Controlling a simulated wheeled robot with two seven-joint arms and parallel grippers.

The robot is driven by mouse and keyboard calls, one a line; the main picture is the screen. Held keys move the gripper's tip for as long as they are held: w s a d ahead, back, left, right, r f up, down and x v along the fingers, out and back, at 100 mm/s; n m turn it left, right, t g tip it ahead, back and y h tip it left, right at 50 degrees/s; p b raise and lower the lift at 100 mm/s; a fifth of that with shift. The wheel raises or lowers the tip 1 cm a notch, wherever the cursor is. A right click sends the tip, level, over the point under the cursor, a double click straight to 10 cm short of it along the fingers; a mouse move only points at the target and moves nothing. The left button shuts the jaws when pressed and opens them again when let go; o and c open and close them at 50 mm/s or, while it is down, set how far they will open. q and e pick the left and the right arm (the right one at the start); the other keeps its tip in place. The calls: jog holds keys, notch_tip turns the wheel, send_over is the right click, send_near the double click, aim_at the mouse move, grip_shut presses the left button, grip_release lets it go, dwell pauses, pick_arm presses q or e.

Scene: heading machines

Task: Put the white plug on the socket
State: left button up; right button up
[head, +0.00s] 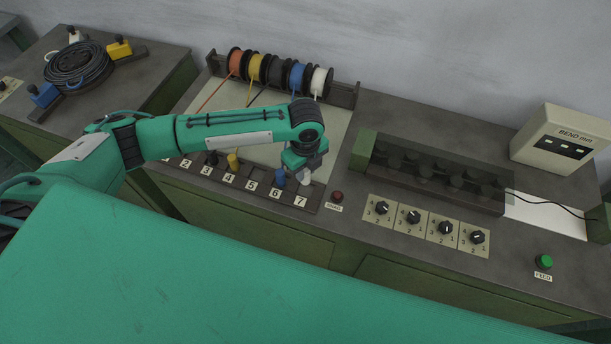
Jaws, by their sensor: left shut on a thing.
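My left gripper (305,168) points down over the right end of the numbered socket strip (314,203). It is shut on the white plug (306,178), which shows as a small pale piece below the jaws, behind the label 7. I cannot tell whether the plug touches the socket there, as the gripper hides most of it. A blue plug (280,177) stands behind label 6, a yellow plug (233,162) behind 4 and a black plug (211,158) behind 3. My right gripper is not in view.
Coloured wire spools (272,72) stand at the back. A red button (337,196), several black dials (446,228) and a dark see-through cover (433,176) lie to the right. A BEND mm box (562,145) is farther right. A side table (130,78) holds a black coil (77,66).

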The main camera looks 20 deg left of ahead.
aim_at(305, 179)
pick_arm(q)
jog(key=shift+f, duration=0.75)
notch_tip(305, 179, down, 3)
jog(key=shift+f+p, duration=0.2)
jog(key=shift+p, duration=0.4)
jog(key=shift+f, duration=0.35)
jog(key=shift+f, duration=0.1)
jog(key=o, duration=1)
